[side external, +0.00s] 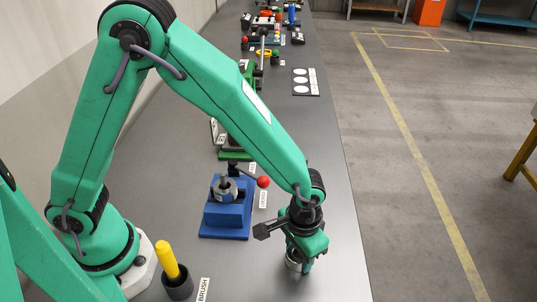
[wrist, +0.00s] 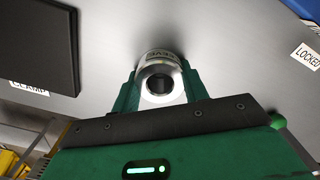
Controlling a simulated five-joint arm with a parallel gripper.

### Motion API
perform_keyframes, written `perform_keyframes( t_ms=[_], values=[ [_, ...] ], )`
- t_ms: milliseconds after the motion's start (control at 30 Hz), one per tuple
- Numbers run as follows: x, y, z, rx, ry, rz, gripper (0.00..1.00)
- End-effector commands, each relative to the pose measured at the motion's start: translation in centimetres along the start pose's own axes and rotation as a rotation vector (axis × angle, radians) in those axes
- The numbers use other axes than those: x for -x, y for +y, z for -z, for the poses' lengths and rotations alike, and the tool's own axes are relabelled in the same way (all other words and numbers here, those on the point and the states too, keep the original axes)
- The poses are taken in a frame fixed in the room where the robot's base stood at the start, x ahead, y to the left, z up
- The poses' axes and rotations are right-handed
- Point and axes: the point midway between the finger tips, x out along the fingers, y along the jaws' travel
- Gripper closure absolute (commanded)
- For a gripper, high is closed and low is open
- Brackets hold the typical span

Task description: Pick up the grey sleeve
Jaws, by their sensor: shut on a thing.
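The grey sleeve (wrist: 158,69) is a short metal ring with a dark bore and lettering on its side. In the wrist view it sits between the two green fingers of my gripper (wrist: 160,90), which are shut on it. In the side external view my gripper (side external: 301,258) points down near the right front edge of the bench, with the sleeve (side external: 293,266) partly showing at its fingertips. I cannot tell whether the sleeve touches the bench or is just above it.
A blue fixture (side external: 228,215) with a metal cylinder and a red-knobbed lever stands left of my gripper, by a LOCKED label (wrist: 307,55). A yellow-handled brush in a dark cup (side external: 178,286) stands at front left. A dark block (wrist: 40,40) lies by the CLAMP label.

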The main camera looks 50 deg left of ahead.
Motion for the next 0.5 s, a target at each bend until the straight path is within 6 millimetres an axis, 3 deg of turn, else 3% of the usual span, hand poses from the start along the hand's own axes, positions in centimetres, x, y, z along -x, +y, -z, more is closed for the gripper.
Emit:
perform_keyframes(
  t_ms=[500],
  values=[
    [1.3,0.1,0.1,0.0,0.004,-0.002,0.89]
  ],
)
